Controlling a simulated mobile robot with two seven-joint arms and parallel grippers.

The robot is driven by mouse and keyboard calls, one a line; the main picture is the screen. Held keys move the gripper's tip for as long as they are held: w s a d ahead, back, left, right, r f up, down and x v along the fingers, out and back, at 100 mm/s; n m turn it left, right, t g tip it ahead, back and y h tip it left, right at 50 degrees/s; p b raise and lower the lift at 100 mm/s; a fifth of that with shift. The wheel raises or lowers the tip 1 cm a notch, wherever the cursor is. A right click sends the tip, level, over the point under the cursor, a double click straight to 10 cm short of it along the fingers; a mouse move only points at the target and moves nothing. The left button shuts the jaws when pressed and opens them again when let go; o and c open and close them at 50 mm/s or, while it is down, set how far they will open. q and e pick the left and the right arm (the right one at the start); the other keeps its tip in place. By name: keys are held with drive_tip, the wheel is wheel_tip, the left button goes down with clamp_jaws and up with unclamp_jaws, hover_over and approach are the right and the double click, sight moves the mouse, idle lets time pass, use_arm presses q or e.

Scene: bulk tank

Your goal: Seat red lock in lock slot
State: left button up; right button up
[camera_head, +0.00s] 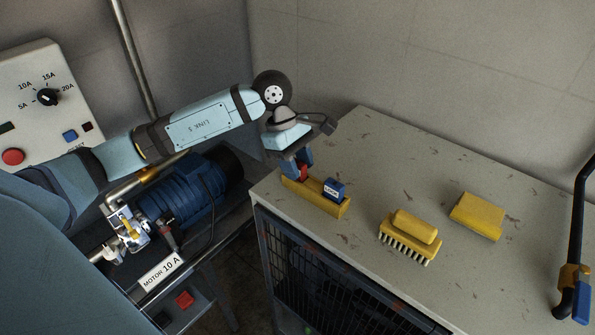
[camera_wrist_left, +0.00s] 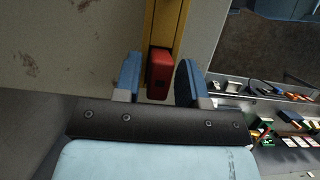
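The red lock (camera_head: 303,173) is at the left end of a yellow block (camera_head: 322,203) on the grey worktop. A blue lock (camera_head: 334,189) with a white label is on the same block, to the right. My left gripper (camera_head: 302,160) points down over the red end. In the left wrist view its two blue fingers (camera_wrist_left: 160,82) stand on either side of the red lock (camera_wrist_left: 160,72), with a narrow gap at the left finger. The yellow block (camera_wrist_left: 165,25) runs beyond it. I cannot make out a slot opening. My right gripper is not in view.
A yellow brush (camera_head: 408,240) and a yellow sponge-like block (camera_head: 477,216) lie farther right on the worktop (camera_head: 390,165). A blue motor (camera_head: 180,195) and a control panel (camera_head: 45,105) are at the left. A black curved pipe (camera_head: 580,210) stands at the right edge.

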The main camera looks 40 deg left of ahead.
use_arm(q)
clamp_jaws()
drive_tip(key=shift+r, duration=0.15)
